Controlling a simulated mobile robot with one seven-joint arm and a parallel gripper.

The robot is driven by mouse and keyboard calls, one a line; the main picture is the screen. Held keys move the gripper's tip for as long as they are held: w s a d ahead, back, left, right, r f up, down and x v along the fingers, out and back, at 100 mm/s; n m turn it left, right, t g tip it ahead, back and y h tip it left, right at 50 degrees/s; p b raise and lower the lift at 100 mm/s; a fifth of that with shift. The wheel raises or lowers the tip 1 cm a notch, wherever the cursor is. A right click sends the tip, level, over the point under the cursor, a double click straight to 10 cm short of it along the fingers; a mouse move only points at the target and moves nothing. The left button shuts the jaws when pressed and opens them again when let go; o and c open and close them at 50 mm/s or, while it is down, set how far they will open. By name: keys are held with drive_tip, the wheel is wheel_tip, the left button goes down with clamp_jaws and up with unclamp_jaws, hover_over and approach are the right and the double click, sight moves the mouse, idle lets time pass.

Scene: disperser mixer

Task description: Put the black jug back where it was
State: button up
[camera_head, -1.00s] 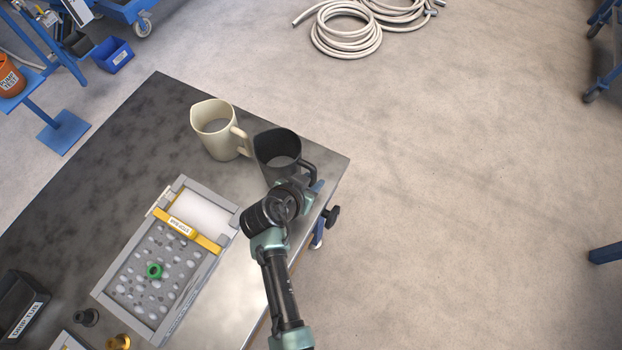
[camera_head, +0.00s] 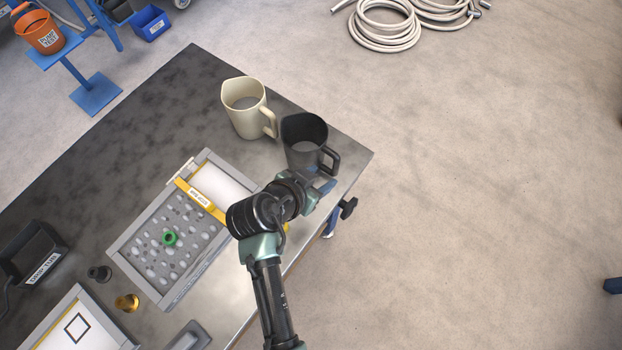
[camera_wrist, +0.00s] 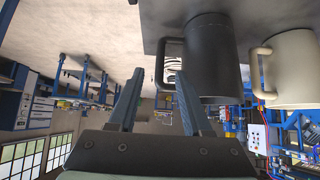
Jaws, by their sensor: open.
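The black jug (camera_head: 303,141) stands upright near the far right corner of the metal table (camera_head: 120,130), its handle on the right side. It also shows in the wrist view (camera_wrist: 211,55), where the picture is upside down. My gripper (camera_head: 325,186) is just on the near side of the jug. In the wrist view its two blue fingers (camera_wrist: 155,90) are spread with nothing between them, and the jug's handle lies just beyond them. I see no contact between fingers and jug.
A cream jug (camera_head: 244,108) stands close left of the black jug. A grey framed tray (camera_head: 140,267) with pebbles, a yellow bar and a green ring lies left of my arm. The table's right edge is close to the black jug. A black knob (camera_head: 348,207) sticks out below it.

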drive_tip(key=w+a+r+n+t+y, duration=0.1)
drive_tip(key=w+r+t, duration=0.2)
drive_tip(key=r, duration=0.7)
drive_tip(key=w+a+r+n+t+y, duration=0.1)
drive_tip(key=w+r+t, duration=0.25)
drive_tip(key=r, duration=0.75)
drive_tip(key=w+a+r+n+t+y, duration=0.1)
drive_tip(key=w+r+t, duration=0.15)
drive_tip(key=r, duration=0.75)
wheel_tip(320, 180, up, 17)
drive_tip(key=s+n+t+y, duration=0.1)
drive_tip(key=s+t, duration=0.1)
drive_tip(key=t, duration=0.3)
drive_tip(key=s+d+r+n+t, duration=0.1)
drive_tip(key=s+r+t, duration=0.2)
drive_tip(key=s+r, duration=0.2)
drive_tip(key=s+r+n+t+y, duration=0.1)
drive_tip(key=s+r, duration=0.5)
drive_tip(key=r, duration=0.6)
drive_tip(key=shift+d+r+n+t, duration=0.35)
drive_tip(key=shift+n+t, duration=0.25)
drive_tip(key=shift+t, duration=0.5)
drive_tip(key=shift+a+f, duration=0.1)
